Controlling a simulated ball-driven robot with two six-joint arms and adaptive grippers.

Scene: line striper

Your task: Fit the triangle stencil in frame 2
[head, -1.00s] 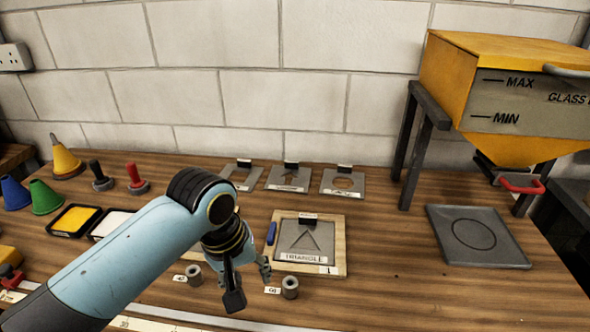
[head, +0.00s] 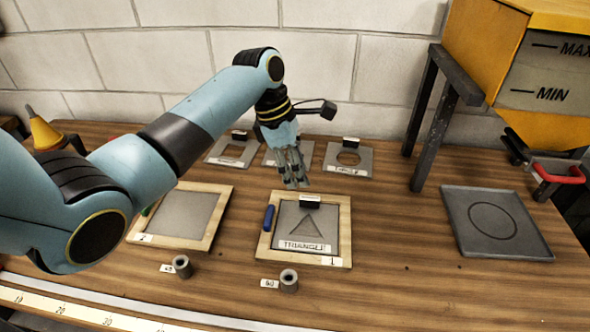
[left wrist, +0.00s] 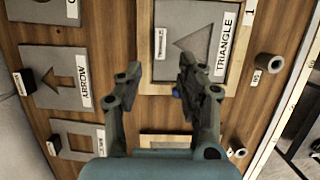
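The triangle stencil (head: 325,229) is a grey plate with a triangular cut-out, a TRIANGLE label and a black handle block (head: 310,201). It lies inside the wooden frame marked 1 (head: 346,240). It also shows in the left wrist view (left wrist: 207,22). Frame 2 (head: 216,230), at its left, is a wooden frame around a plain grey surface with no stencil in it; my arm hides its left part. My left gripper (head: 295,185) is open and empty, above the table just behind the stencil's handle. Its parted fingers (left wrist: 160,70) show in the left wrist view. My right gripper is not in view.
Square (head: 222,160), arrow (head: 273,158) and circle (head: 365,163) stencils lie along the wall. A blue piece (head: 268,217) sits on frame 1's left side. Grey cylinders (head: 182,266) stand in front. A grey tray (head: 460,225) and a yellow hopper (head: 545,125) are at right.

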